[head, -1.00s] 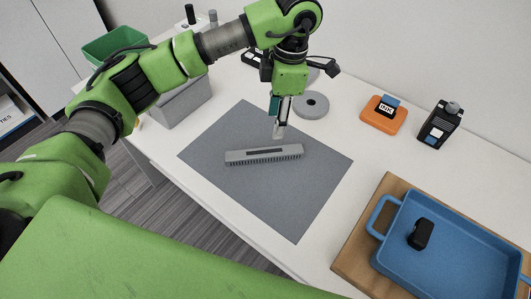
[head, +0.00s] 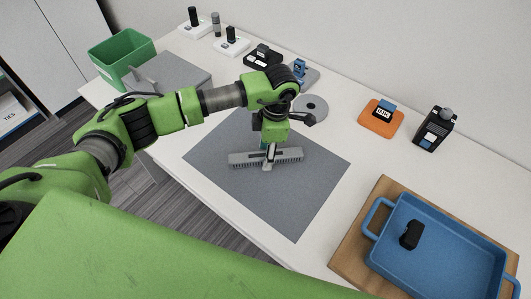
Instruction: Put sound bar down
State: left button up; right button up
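The sound bar (head: 290,156), a long grey ridged bar, lies on the dark grey mat (head: 293,215) on the white table. My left gripper (head: 269,159) reaches down from above at the middle of the bar. A light finger shows across the bar's near side; the far side of the grip is hidden by the gripper body, so I cannot tell whether it is closed on the bar. My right gripper is out of view.
A blue tray (head: 447,277) with a small black object (head: 411,235) stands on a wooden board (head: 349,249) at right. A green bin (head: 122,56) is at back left. The mat's near part is clear.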

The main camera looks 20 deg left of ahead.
pick_arm(q)
jog(key=shift+f, duration=0.45)
grip_shut()
jog(key=shift+r, duration=0.1)
